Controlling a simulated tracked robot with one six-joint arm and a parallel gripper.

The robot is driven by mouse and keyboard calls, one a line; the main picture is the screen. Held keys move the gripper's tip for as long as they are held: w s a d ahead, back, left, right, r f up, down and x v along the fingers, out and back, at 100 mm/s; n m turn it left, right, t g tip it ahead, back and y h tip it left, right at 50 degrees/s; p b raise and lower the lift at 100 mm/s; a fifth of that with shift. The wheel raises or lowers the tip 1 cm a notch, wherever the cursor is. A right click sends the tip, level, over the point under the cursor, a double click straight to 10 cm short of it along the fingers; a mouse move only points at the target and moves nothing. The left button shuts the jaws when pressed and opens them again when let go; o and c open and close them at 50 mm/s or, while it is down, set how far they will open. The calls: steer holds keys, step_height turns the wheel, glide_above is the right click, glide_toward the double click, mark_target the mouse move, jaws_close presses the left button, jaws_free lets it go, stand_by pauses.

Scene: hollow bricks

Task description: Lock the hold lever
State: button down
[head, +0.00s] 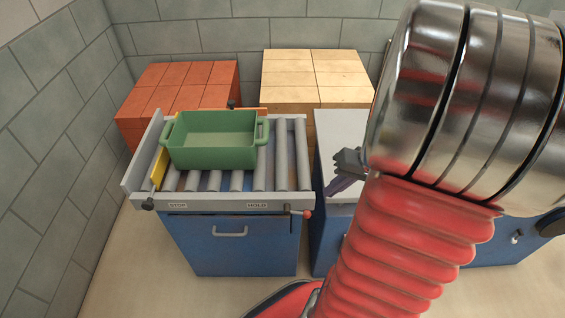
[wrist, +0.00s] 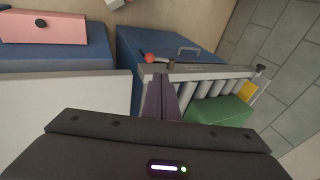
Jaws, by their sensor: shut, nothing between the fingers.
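The hold lever (head: 299,212) is at the front right corner of the roller conveyor, beside the HOLD label (head: 257,205). Its red ball end points right, level or nearly so, past the conveyor's corner. In the wrist view the lever's red ball (wrist: 150,58) shows just beyond the fingertips. My gripper (head: 332,190) is to the right of the lever and above it, apart from it in the head view. Its purple fingers (wrist: 164,80) are shut together with nothing between them. A green bin (head: 213,140) sits on the rollers (head: 263,172); it also shows in the wrist view (wrist: 220,110).
A yellow stop bar (head: 159,168) and black knob (head: 148,204) are at the conveyor's left, by the STOP label. Red bricks (head: 180,85) and pale blocks (head: 318,68) stand behind. A grey-topped blue cabinet (head: 333,130) stands right of the conveyor.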

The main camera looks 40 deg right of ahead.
mark_target(310, 213)
steer(key=s+d+f, duration=0.1)
steer(key=d+f, duration=0.1)
steer(key=shift+s+d+m+t, duration=0.3)
steer(key=shift+s+d+m, duration=0.1)
steer(key=x, duration=1.4)
steer(key=shift+a, duration=0.15)
stand_by(0.4)
